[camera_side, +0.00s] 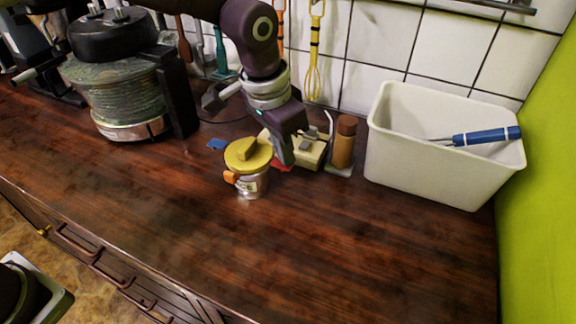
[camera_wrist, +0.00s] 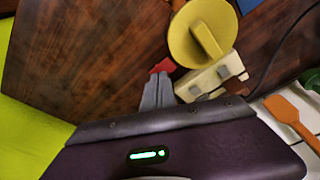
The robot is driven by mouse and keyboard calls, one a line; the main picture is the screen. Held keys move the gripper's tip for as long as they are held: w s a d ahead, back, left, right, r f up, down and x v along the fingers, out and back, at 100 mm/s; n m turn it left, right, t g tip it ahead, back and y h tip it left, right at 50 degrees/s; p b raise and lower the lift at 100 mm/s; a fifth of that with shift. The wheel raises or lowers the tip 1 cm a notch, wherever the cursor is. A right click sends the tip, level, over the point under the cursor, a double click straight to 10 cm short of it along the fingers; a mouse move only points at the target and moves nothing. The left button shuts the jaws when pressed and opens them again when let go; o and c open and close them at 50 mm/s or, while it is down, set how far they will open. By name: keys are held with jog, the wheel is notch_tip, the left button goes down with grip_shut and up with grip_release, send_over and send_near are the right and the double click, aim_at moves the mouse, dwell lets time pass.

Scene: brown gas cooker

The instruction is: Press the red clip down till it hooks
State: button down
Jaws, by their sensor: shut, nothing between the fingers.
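A metal jar (camera_side: 248,187) with a round yellow lid (camera_side: 243,157) stands on the counter. The lid and its raised bar handle also show in the wrist view (camera_wrist: 200,33). The red clip (camera_side: 281,166) sticks out on the jar's right side, partly hidden by my gripper; it also shows beside the lid in the wrist view (camera_wrist: 164,66). An orange clip (camera_side: 231,178) is on the jar's left side. My gripper (camera_side: 285,160) is shut and empty, its tips (camera_wrist: 158,78) at the red clip. I cannot tell whether they touch it.
A cream block (camera_side: 309,153) and a brown cylinder (camera_side: 343,143) stand close behind my gripper. A white bin (camera_side: 430,165) with a blue-handled tool (camera_side: 486,136) is at the right. A small blue piece (camera_side: 216,144) lies behind the jar. The front counter is clear.

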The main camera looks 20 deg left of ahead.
jog(key=shift+f, duration=2.2)
jog(key=shift+d, duration=1)
notch_tip(320, 180, up, 9)
jog(key=shift+r, duration=0.1)
